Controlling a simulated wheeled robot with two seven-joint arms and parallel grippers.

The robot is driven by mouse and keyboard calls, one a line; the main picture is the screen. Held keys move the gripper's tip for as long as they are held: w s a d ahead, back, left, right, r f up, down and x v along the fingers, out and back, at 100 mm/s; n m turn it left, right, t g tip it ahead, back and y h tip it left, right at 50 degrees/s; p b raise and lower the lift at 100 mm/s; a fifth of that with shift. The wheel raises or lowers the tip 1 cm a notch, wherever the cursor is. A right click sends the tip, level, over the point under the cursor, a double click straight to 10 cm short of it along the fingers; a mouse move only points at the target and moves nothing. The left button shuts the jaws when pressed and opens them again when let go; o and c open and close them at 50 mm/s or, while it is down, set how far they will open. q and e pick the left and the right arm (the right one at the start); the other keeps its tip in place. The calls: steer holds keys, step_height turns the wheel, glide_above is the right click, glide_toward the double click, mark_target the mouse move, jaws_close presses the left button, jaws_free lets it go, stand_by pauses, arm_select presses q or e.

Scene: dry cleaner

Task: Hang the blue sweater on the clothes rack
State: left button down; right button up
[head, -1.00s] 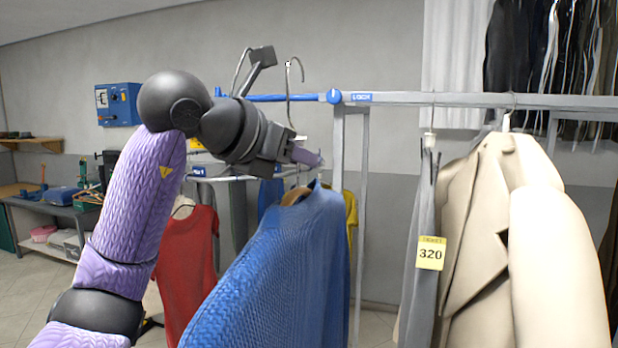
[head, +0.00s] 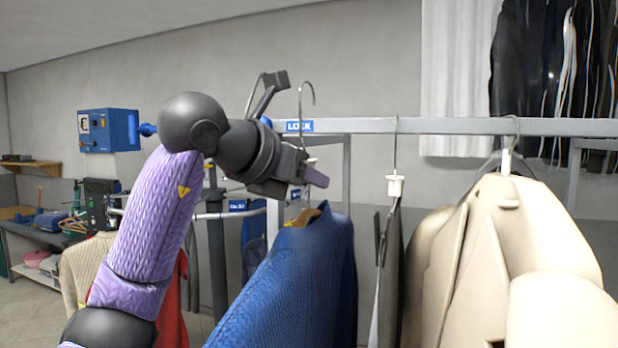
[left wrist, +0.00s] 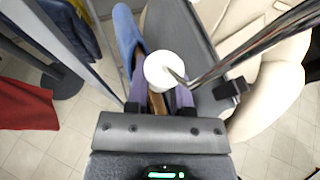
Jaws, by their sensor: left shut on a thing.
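The blue sweater (head: 300,280) hangs on a hanger whose metal hook (head: 308,90) stands upright above my left gripper (head: 312,176). The gripper is shut on the hanger's neck, just above the sweater's collar. In the left wrist view the hanger's white collar piece (left wrist: 160,72) sits between the fingers (left wrist: 160,100), with blue fabric below. The clothes rack's grey rail (head: 450,126) runs to the right, with a blue LOCK label (head: 300,126) at its left end. The hook's tip is above rail height near that label; I cannot tell its depth relative to the rail. My right gripper is not in view.
A dark grey garment (head: 388,260) and a beige coat (head: 500,250) hang on the rail right of the sweater. The rail is bare between the label and the grey garment's hook. Behind left are a lower rail, a red garment (head: 172,315) and a cream one (head: 88,270).

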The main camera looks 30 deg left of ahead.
arm_select(q)
steer(key=shift+w+a+r, duration=0.15)
steer(key=shift+w, duration=0.05)
steer(key=shift+w+a+p, duration=0.2)
steer(key=shift+w+p, duration=0.45)
steer(key=shift+w, duration=0.35)
steer(key=shift+w+a+p, duration=0.25)
steer(key=shift+w+p, duration=0.35)
steer(key=shift+w, duration=0.65)
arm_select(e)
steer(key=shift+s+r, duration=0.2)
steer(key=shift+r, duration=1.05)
arm_select(q)
steer(key=shift+s, duration=0.1)
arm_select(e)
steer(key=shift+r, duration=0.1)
